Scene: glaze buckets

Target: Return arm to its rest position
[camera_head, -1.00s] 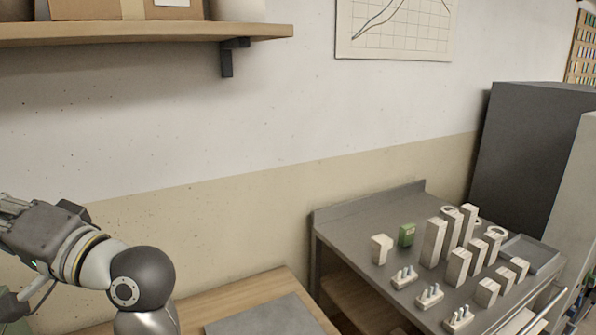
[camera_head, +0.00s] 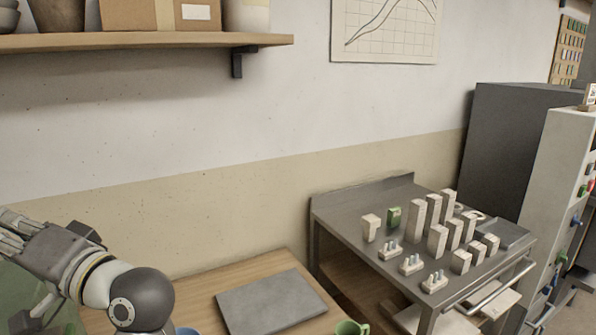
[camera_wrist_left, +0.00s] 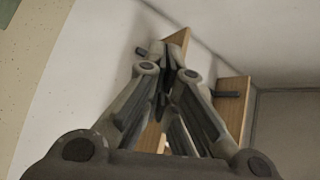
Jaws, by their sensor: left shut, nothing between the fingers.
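My left gripper (camera_head: 12,232) is at the left edge of the head view, with its arm bent at a grey joint below the wall shelf. Its fingers are partly cut off by the picture's edge. In the left wrist view the fingers (camera_wrist_left: 168,58) are closed together with nothing between them. They appear in front of the pale wall and wooden shelf boards, not touching anything visible. My right gripper is not in view.
A wooden shelf (camera_head: 150,41) holds a box (camera_head: 125,14) and pots. A wooden table (camera_head: 205,293) bears a grey slab (camera_head: 270,303) and a green cup (camera_head: 350,328). A metal cart (camera_head: 340,208) carries several pale blocks. A dark cabinet (camera_head: 505,140) stands behind it.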

